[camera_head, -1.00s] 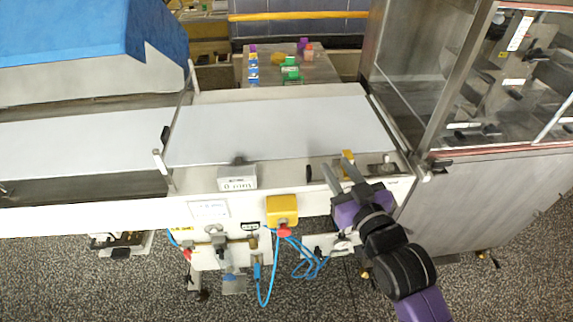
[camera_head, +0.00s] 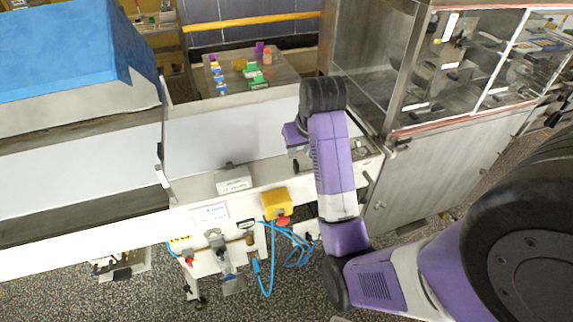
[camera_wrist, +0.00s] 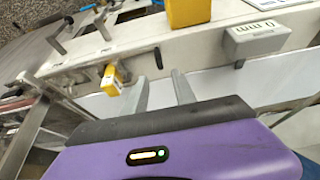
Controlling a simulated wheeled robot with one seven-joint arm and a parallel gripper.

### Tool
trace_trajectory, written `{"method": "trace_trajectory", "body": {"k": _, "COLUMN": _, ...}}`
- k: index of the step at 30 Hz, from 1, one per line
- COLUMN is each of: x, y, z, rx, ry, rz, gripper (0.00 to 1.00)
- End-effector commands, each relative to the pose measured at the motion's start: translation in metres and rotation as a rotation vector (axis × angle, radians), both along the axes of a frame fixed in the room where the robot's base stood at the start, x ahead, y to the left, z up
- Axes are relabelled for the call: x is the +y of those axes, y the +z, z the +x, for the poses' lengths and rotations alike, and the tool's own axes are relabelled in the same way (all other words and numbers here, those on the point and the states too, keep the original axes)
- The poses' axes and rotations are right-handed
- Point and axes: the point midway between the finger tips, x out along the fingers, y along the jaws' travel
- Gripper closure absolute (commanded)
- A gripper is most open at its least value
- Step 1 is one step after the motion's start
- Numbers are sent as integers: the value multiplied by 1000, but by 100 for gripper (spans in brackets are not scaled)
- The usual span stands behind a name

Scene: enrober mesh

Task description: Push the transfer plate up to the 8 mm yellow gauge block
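In the wrist view, a small yellow block (camera_wrist: 112,80), apparently the gauge block, sits against the pale front rail, left of my fingers. In the head view my arm covers the gripper's fingers and the yellow block. I cannot make out the transfer plate for certain; a pale flat surface (camera_head: 250,130) lies behind the front rail.
A grey box with a mm label (camera_head: 232,182) and a yellow box (camera_head: 276,203) are on the machine's front. Blue hoses (camera_head: 270,262) hang below. A glass-walled cabinet (camera_head: 420,150) stands close on the right. Small coloured blocks lie on a table (camera_head: 285,70) behind.

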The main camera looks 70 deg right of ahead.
Motion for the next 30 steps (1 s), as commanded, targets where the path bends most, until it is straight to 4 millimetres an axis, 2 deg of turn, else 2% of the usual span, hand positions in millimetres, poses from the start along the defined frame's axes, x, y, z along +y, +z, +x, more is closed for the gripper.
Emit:
{"method": "trace_trajectory", "body": {"k": 5, "x": 4, "y": -11, "z": -2, "rx": 22, "ry": 4, "rz": 26, "gripper": 67}}
{"method": "trace_trajectory", "body": {"k": 18, "x": -14, "y": -66, "z": 13, "rx": 20, "ry": 3, "rz": 23, "gripper": 67}}
{"method": "trace_trajectory", "body": {"k": 23, "x": -17, "y": -74, "z": 15, "rx": 18, "ry": 4, "rz": 22, "gripper": 67}}
{"method": "trace_trajectory", "body": {"k": 30, "x": -17, "y": -75, "z": 16, "rx": 17, "ry": 4, "rz": 21, "gripper": 67}}
